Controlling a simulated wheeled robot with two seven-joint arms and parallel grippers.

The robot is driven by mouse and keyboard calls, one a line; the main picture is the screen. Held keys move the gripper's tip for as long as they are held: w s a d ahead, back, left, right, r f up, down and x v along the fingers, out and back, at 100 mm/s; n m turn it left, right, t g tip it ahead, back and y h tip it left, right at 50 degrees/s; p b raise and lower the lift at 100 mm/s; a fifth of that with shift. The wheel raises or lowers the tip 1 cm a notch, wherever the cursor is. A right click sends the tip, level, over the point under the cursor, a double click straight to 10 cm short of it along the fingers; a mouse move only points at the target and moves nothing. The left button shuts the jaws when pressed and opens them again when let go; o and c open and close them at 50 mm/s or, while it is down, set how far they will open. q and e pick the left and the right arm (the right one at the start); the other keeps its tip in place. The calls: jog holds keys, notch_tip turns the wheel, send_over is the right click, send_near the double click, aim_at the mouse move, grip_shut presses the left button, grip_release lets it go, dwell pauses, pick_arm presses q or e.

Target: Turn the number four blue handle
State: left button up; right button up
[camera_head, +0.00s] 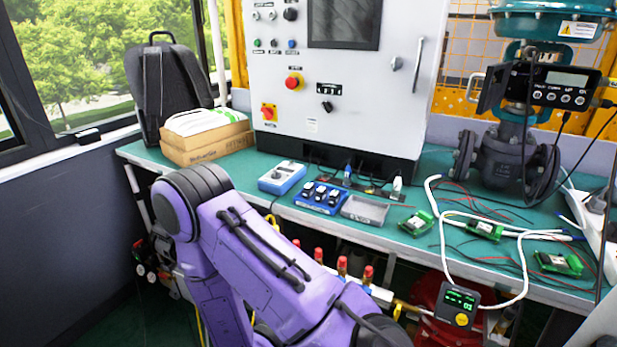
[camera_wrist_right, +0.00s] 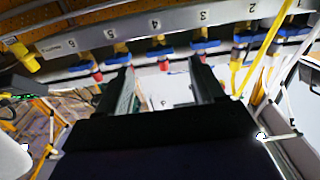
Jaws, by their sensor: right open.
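In the head view, red caps (camera_head: 342,265) show below the green bench (camera_head: 430,262), behind my purple arm. The bench holds a blue box (camera_head: 282,177), circuit boards (camera_head: 484,230) and loose cables. Yellow hoses (camera_wrist_right: 240,72) hang right of the gripper in the wrist view.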

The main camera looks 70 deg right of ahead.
jog(key=d, duration=0.3)
jog(key=s+d, duration=0.1)
jog(key=d, duration=0.1)
jog(key=shift+d, duration=0.25)
jog(key=c, duration=1.1)
jog(key=shift+o, duration=0.2)
jog(key=shift+m, duration=0.3)
jog(key=shift+f+m+p, duration=0.1)
jog(key=shift+m+p, duration=1.3)
jog(key=shift+m, duration=7.2)
